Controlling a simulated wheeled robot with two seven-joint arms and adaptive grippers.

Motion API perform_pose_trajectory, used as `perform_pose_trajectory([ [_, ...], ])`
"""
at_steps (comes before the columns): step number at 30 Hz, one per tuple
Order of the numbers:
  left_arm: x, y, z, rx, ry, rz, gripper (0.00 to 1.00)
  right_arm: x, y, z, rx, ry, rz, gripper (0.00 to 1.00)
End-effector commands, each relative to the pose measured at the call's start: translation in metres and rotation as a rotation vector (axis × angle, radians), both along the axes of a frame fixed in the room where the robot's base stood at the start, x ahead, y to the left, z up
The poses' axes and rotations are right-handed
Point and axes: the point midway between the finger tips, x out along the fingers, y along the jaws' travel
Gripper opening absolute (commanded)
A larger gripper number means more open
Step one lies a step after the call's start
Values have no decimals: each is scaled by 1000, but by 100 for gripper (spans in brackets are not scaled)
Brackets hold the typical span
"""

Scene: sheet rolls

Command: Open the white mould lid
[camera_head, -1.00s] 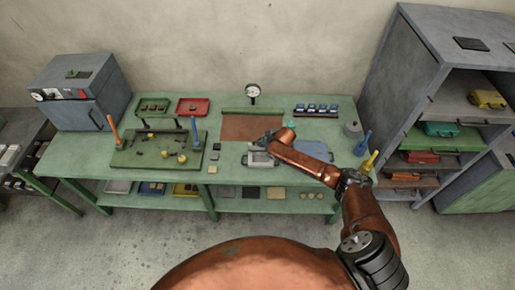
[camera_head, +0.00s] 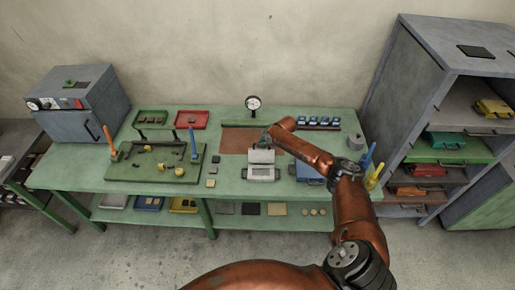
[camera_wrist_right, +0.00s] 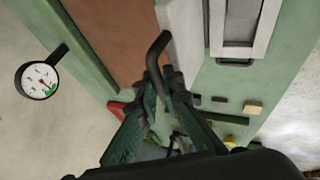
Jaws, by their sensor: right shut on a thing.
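The white mould stands on the green workbench, its base (camera_head: 261,174) in front and its pale lid (camera_head: 262,156) raised behind it. In the right wrist view the open base (camera_wrist_right: 262,25) is at upper right, and the lid (camera_wrist_right: 183,40) shows as a pale strip left of it. My right gripper (camera_head: 266,142) is at the lid's upper edge. In the right wrist view my right gripper (camera_wrist_right: 166,98) is shut on the lid's dark bent handle (camera_wrist_right: 155,52). The exact finger contact is partly hidden. My left gripper is out of view.
A dial gauge (camera_head: 253,103) stands behind, near the wall. A blue mould (camera_head: 308,171) lies right of the white one, under my arm. A green fixture board (camera_head: 155,166) fills the bench's left. Small blocks (camera_head: 212,176) lie left of the mould.

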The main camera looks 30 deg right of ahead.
Motion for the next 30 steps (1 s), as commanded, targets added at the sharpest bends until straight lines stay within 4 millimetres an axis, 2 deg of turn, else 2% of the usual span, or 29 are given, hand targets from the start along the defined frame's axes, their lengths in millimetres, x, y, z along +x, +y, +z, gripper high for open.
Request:
perform_pose_trajectory([
  [15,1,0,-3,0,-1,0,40,0,-6,0,-3,0,-6,0],
  [16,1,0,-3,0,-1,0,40,0,-6,0,-3,0,-6,8],
  [19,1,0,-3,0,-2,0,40,0,-6,0,-3,0,-6,15],
  [30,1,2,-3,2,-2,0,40,-2,-6,3,-3,1,-4,15],
])
